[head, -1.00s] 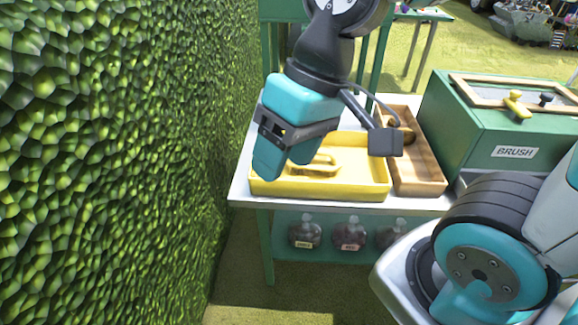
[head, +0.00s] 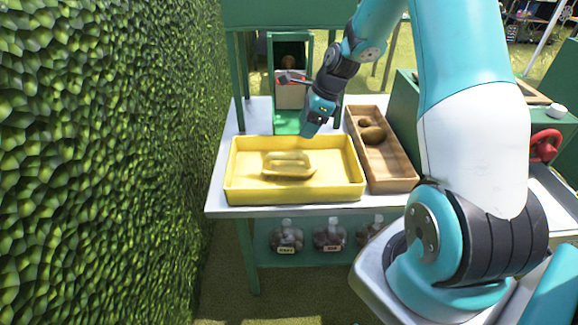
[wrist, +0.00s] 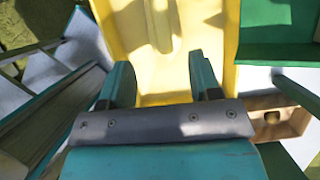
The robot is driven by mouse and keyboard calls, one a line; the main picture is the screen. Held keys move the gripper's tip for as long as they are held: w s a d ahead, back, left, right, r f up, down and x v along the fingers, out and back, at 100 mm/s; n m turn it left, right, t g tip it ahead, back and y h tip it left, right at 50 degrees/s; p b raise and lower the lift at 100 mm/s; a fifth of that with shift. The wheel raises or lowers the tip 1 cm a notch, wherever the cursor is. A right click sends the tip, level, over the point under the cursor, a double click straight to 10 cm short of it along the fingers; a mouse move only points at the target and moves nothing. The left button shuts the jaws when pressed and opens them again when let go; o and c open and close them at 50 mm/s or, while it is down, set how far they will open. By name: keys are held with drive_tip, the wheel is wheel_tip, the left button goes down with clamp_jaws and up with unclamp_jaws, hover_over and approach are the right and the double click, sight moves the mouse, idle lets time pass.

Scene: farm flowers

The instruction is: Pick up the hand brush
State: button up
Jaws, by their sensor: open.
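A yellow object with a raised handle, which looks like the hand brush (head: 288,168), lies in the yellow tray (head: 300,192) on the white table. In the wrist view, part of the brush (wrist: 163,22) shows inside the tray (wrist: 218,55), beyond the fingers. My gripper (head: 309,130) is above the tray's far edge in the head view, apart from the brush. In the wrist view, my gripper (wrist: 161,80) has its two fingers spread with nothing between them.
A wooden tray (head: 398,183) with brown lumps (head: 372,135) stands right of the yellow tray. A green stand (head: 285,122) is behind it. Labelled bottles (head: 286,237) sit on the lower shelf. A leafy hedge (head: 110,150) closes off the left side.

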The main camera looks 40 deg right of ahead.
sight(291, 154)
drive_tip(key=p+x, duration=0.1)
drive_tip(key=x, duration=1.1)
drive_tip(key=shift+d+f, duration=0.15)
drive_tip(key=shift+f, duration=0.05)
drive_tip(key=c, duration=1.1)
drive_tip(key=shift+o, duration=0.2)
drive_tip(key=shift+r, duration=0.15)
wheel_tip(291, 154, up, 20)
